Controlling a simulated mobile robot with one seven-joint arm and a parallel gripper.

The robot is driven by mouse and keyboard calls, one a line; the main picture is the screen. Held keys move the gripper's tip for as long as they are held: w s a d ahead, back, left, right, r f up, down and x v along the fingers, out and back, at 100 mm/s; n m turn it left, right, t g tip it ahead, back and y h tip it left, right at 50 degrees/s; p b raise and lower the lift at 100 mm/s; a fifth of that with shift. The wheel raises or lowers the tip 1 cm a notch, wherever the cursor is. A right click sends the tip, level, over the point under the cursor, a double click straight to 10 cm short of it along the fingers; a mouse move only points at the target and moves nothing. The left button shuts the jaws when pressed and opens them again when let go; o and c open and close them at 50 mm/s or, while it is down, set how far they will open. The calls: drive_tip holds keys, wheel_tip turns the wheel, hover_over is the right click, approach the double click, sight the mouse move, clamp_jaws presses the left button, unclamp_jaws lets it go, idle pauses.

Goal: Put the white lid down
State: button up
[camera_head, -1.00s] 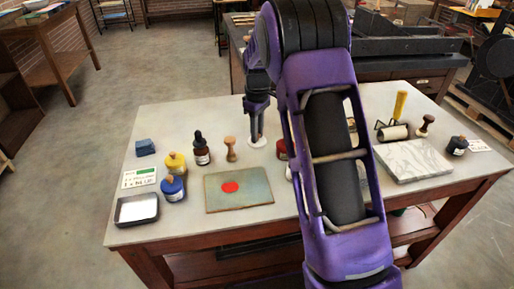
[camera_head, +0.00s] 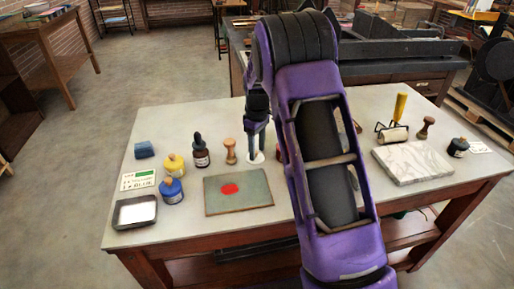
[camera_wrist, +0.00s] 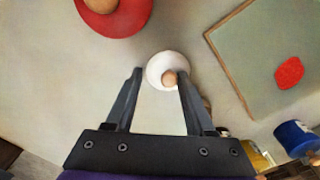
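The white lid (camera_head: 256,157) rests on the table, just behind the green-grey plate. In the wrist view the white lid (camera_wrist: 158,62) shows as a round disc with a small wooden knob. My gripper (camera_head: 256,153) is right above it, pointing down. Its fingers (camera_wrist: 160,71) are spread, with the knob between them and a gap visible beside it. The right finger overlaps the lid's edge in the wrist view. I cannot tell whether a finger touches the lid.
A red lid or jar (camera_wrist: 130,22) with a wooden knob stands near; my arm mostly hides it in the head view. The plate with a red spot (camera_head: 258,190), a wooden stamp (camera_head: 231,151) and a dropper bottle (camera_head: 201,152) are close. A marble slab (camera_head: 414,162) lies right.

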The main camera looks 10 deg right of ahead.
wheel_tip(320, 180, up, 12)
drive_tip(key=p, duration=0.2)
drive_tip(key=shift+r, duration=0.15)
idle(0.5)
